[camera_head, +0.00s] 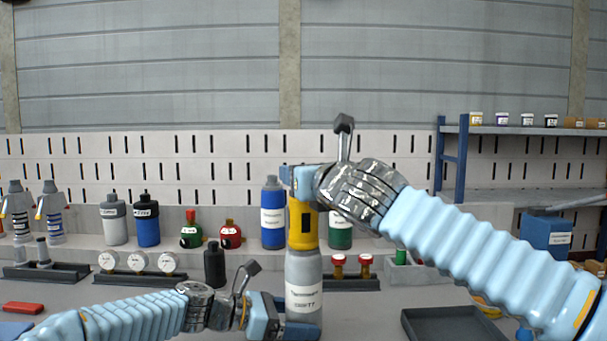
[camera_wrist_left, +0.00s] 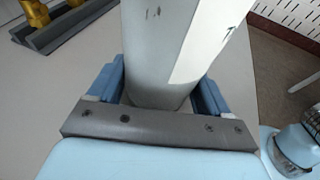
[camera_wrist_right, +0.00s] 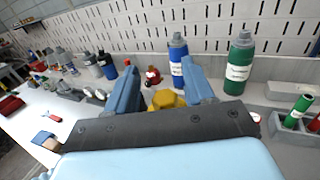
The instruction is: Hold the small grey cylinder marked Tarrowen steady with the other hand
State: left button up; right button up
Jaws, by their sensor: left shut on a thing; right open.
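The small grey cylinder (camera_head: 304,272) stands upright on the bench with a yellow top part (camera_head: 303,232) and a white label whose text is too small to read surely. My left gripper (camera_head: 300,328) is shut around its lower body. In the left wrist view the grey cylinder (camera_wrist_left: 160,50) sits between the blue fingers, its label partly showing. My right gripper (camera_head: 296,184) is at the top of the yellow part. In the right wrist view my right gripper (camera_wrist_right: 160,75) is open, with the yellow top (camera_wrist_right: 167,100) between and below its fingers.
A blue cylinder (camera_head: 272,222) and a green cylinder (camera_head: 340,238) stand behind. A dark small bottle (camera_head: 214,264) stands left of the grey cylinder. Gauges (camera_head: 138,262) lie in a rack at left. An empty dark tray (camera_head: 452,325) lies at front right.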

aim_at(304, 215)
jog(key=m+h, duration=0.1)
jog(key=h, duration=0.1)
jog(key=m+t+h, duration=0.1)
jog(key=shift+a+m+h, duration=0.25)
jog(key=shift+m+h, duration=0.05)
jog(key=shift+h, duration=0.1)
jog(key=shift+d+m+h, duration=0.25)
jog(key=shift+m+h, duration=0.45)
jog(key=shift+h, duration=0.4)
jog(key=shift+a+m+h, duration=0.2)
jog(key=shift+m+h, duration=0.4)
jog(key=shift+h, duration=0.4)
jog(key=m+h, duration=0.3)
jog(key=h, duration=0.1)
jog(key=shift+w+a+h, duration=0.1)
jog(key=shift+h, duration=0.2)
jog(key=shift+d+m+g+h, duration=0.3)
jog(key=shift+m+g+h, duration=0.55)
jog(key=shift+h, duration=0.45)
jog(key=shift+f, duration=0.15)
jog(key=shift+f, duration=1.1)
